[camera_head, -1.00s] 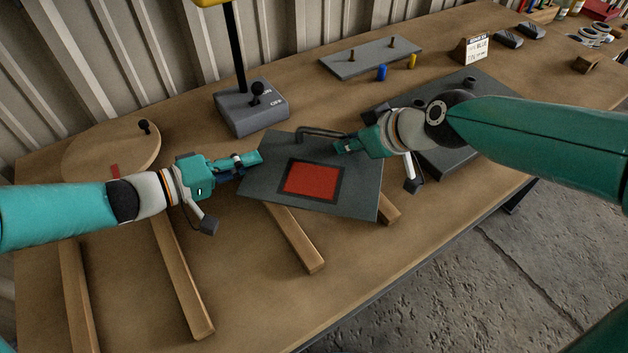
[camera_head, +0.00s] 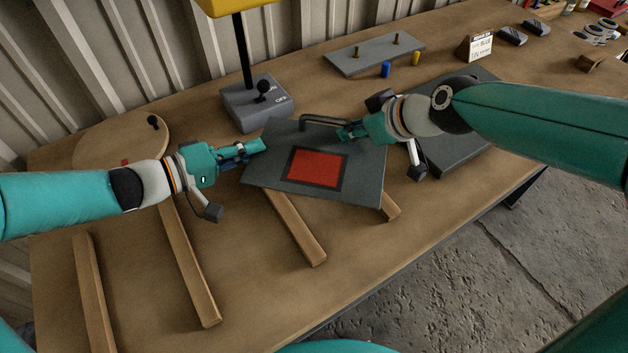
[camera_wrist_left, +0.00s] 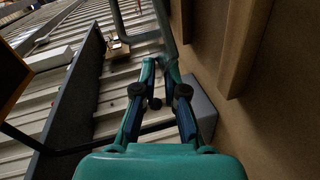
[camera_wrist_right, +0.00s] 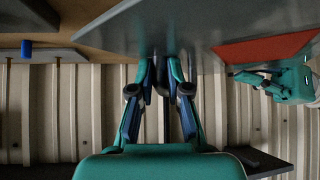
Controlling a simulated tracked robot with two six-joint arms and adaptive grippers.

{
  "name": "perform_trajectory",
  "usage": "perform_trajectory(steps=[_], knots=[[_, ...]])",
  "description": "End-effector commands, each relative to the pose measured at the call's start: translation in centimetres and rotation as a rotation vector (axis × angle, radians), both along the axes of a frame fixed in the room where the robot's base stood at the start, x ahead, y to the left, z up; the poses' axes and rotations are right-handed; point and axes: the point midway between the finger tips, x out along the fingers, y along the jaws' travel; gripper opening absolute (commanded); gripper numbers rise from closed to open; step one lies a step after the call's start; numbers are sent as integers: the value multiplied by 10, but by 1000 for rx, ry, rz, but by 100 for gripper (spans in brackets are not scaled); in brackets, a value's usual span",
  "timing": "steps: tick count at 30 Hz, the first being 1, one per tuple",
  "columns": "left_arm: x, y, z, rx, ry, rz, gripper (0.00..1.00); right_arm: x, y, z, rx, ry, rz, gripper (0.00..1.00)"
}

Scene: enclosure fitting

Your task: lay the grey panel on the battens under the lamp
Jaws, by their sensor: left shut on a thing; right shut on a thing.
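The grey panel (camera_head: 362,184) has a red square in a dark frame and a bent bar handle (camera_head: 325,120) at its far edge. My left gripper (camera_head: 258,147) is shut on its left edge; the left wrist view shows the panel nearly edge-on (camera_wrist_left: 168,30). The panel appears held above the battens, slightly tilted. Two battens (camera_head: 300,232) (camera_head: 391,207) are partly hidden under it; two others (camera_head: 190,262) (camera_head: 94,290) lie bare to the left. The yellow lamp (camera_head: 228,6) stands behind on a black post.
The lamp's grey switch base (camera_head: 245,114) stands close behind the panel's far left corner. A dark grey slab (camera_head: 455,150) lies right, under my right arm. A round board (camera_head: 105,140) is at left. A plate with pegs (camera_head: 365,60) is behind.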

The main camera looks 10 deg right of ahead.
Motion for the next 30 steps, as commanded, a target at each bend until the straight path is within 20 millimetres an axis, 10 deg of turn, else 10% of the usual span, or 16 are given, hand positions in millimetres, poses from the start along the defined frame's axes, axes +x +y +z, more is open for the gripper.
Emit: perform_trajectory(steps=[30], knots=[[-3, -4, -50, 3, 0, -14, 0, 1, 1, -45, 9, -5, -6, 0]])
